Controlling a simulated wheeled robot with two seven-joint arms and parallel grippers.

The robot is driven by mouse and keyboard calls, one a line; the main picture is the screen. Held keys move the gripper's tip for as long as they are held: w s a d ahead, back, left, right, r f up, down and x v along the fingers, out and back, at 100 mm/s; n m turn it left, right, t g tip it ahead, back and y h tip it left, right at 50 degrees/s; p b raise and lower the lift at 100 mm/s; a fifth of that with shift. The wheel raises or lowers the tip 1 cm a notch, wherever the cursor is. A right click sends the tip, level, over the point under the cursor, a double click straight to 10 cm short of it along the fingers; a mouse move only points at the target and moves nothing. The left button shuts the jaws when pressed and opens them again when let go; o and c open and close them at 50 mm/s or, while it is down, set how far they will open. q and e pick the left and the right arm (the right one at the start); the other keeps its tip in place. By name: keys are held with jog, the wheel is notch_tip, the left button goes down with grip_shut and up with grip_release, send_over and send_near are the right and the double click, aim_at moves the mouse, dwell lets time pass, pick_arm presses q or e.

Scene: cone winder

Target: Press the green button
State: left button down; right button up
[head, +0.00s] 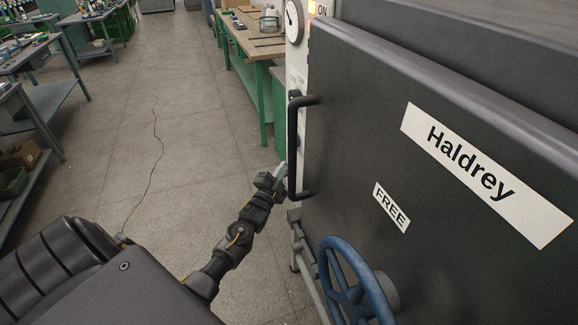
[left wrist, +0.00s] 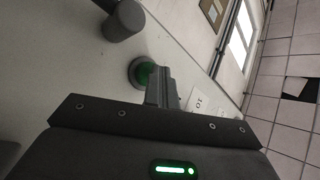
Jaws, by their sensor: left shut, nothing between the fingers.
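The green button (left wrist: 141,72) shows in the left wrist view as a round green cap in a dark collar on a pale panel. My left gripper (head: 281,169) is shut and empty beside the black door handle in the head view. In the left wrist view its closed fingers (left wrist: 160,86) are just right of the button and partly overlap its edge. I cannot tell whether they touch it. In the head view I cannot make out the button near the gripper and handle. My right gripper is not in view.
The dark cabinet door (head: 345,130) bears a black bar handle (head: 292,150) and a blue handwheel (head: 341,290). A dark rounded part (left wrist: 124,20) juts out near the button. A wooden workbench (head: 252,40) stands behind.

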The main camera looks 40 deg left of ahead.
pick_arm(q)
jog(key=shift+w+d+r, duration=0.1)
jog(key=shift+w+d, duration=0.15)
jog(key=shift+w+d+r, duration=0.15)
dwell(0.4)
dwell(0.4)
jog(key=s+a+p, duration=0.2)
jog(key=s+a, duration=0.1)
jog(key=s, duration=0.2)
jog(key=shift+a+f, duration=0.25)
jog(key=shift+a, duration=0.1)
dwell(0.4)
